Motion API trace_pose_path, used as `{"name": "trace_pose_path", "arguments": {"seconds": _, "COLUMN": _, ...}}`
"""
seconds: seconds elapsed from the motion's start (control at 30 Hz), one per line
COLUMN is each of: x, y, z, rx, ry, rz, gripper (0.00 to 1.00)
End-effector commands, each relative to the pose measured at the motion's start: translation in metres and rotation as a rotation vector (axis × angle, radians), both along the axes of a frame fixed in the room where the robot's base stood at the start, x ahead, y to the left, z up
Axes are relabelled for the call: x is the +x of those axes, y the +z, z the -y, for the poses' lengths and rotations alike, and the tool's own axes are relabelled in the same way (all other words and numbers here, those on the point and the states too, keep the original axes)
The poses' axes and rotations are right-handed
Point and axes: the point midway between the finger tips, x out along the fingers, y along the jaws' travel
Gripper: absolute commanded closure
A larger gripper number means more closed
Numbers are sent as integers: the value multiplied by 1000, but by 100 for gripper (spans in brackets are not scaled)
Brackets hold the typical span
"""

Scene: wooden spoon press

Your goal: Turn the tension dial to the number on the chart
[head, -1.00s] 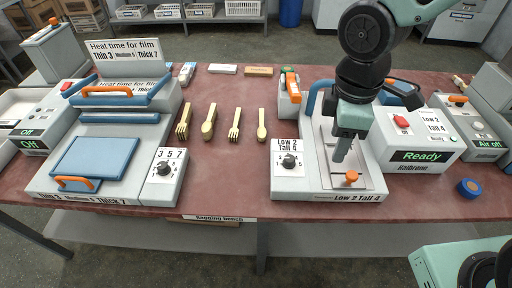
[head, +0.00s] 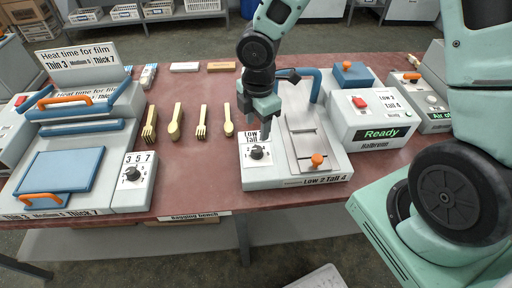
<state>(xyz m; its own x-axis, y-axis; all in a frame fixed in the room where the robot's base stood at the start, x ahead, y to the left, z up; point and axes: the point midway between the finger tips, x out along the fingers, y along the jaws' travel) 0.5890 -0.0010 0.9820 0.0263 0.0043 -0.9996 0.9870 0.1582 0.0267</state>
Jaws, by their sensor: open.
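A black dial (head: 257,152) sits on a white numbered plate at the front left of the right-hand press (head: 295,181). A sign behind it, reading "Low" and "Tall", is partly hidden by my gripper. A label (head: 325,180) on the press front reads "Low 2 Tall 4". My gripper (head: 265,134) points down just above and behind the dial, its jaws open and empty. I cannot tell whether a fingertip touches the dial. The dial's pointer setting is too small to read.
An orange knob (head: 317,160) stands right of the dial. A blue handle (head: 311,84) rises behind. A box reading "Ready" (head: 382,133) stands to the right. Wooden forks and spoons (head: 201,122) lie left. The sealer at left has its own dial (head: 132,174).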

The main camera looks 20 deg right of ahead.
Motion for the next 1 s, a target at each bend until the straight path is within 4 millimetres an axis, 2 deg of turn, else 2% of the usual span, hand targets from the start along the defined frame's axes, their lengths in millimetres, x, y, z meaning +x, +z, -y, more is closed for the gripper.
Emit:
{"name": "trace_pose_path", "arguments": {"seconds": 0.03, "x": -1, "y": -14, "z": -1, "rx": -1, "ry": 5, "rz": -5, "gripper": 50}}
{"name": "trace_pose_path", "arguments": {"seconds": 0.2, "x": 0, "y": -49, "z": -1, "rx": -1, "ry": 3, "rz": -4, "gripper": 50}}
{"name": "trace_pose_path", "arguments": {"seconds": 0.4, "x": 1, "y": -79, "z": -1, "rx": 0, "ry": 1, "rz": -2, "gripper": 50}}
{"name": "trace_pose_path", "arguments": {"seconds": 0.6, "x": 2, "y": -91, "z": 0, "rx": -1, "ry": 0, "rz": -1, "gripper": 50}}
{"name": "trace_pose_path", "arguments": {"seconds": 0.87, "x": 2, "y": -92, "z": 0, "rx": -1, "ry": -1, "rz": 0, "gripper": 50}}
{"name": "trace_pose_path", "arguments": {"seconds": 0.9, "x": 2, "y": -92, "z": 0, "rx": -1, "ry": -1, "rz": 0, "gripper": 52}}
{"name": "trace_pose_path", "arguments": {"seconds": 1.0, "x": 2, "y": -92, "z": 0, "rx": -1, "ry": -1, "rz": 0, "gripper": 80}}
